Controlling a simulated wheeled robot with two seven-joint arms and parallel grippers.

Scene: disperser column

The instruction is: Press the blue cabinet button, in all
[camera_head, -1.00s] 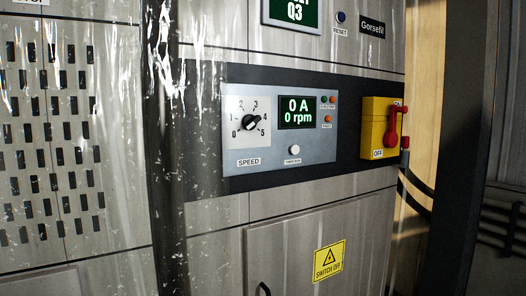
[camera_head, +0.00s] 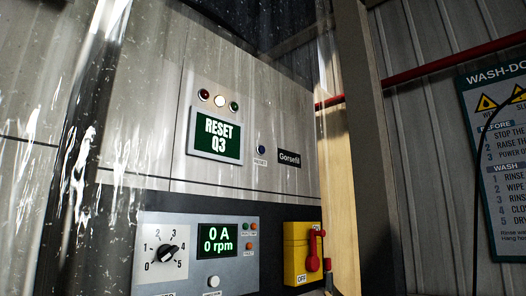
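The blue cabinet button (camera_head: 261,150) is a small round button on the grey cabinet front (camera_head: 150,100), with a small label under it. It sits right of a green display (camera_head: 215,137) that reads "RESET Q3" and left of a black "Gorseful"-like nameplate (camera_head: 290,158) whose lettering is hard to read. Nothing covers the button. Neither of my grippers shows in the head view.
Below are a speed dial (camera_head: 167,253), a screen (camera_head: 215,240) reading 0 A and 0 rpm, and a yellow switch box (camera_head: 302,254) with a red handle. Red, white and green lamps (camera_head: 219,101) sit above the display. A clear, streaked sheet hangs at the left.

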